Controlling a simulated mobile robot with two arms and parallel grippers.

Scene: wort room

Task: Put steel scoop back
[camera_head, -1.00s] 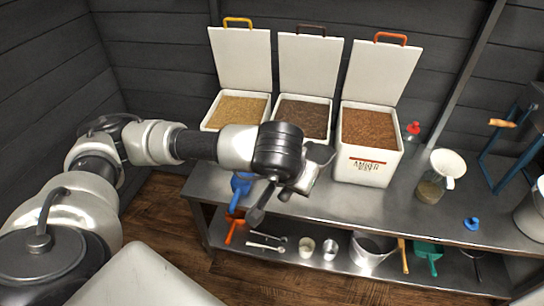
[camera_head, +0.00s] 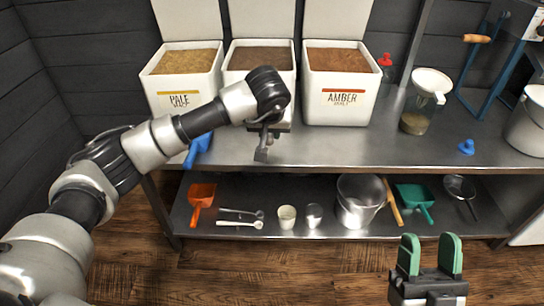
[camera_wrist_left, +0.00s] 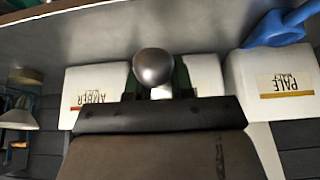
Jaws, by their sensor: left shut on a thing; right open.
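My left gripper (camera_head: 270,132) is in front of the middle white bin, above the steel counter (camera_head: 330,150). It is shut on a grey metal piece, which looks like the steel scoop (camera_head: 262,153) and hangs below the jaws in the head view. In the left wrist view a rounded, shiny metal end of the scoop (camera_wrist_left: 153,66) shows between the green fingers; the rest of it is hidden. My right gripper (camera_head: 430,256) is open and empty at the lower right, in front of the shelf, with its green fingers pointing up.
The pale bin (camera_head: 184,98), middle bin (camera_head: 236,76) and amber bin (camera_head: 338,98) stand open on the counter. A blue scoop (camera_head: 198,148) lies at left. The lower shelf (camera_head: 330,222) holds an orange scoop (camera_head: 202,193), steel pot (camera_head: 358,202), green scoop (camera_head: 414,198) and strainer (camera_head: 460,188).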

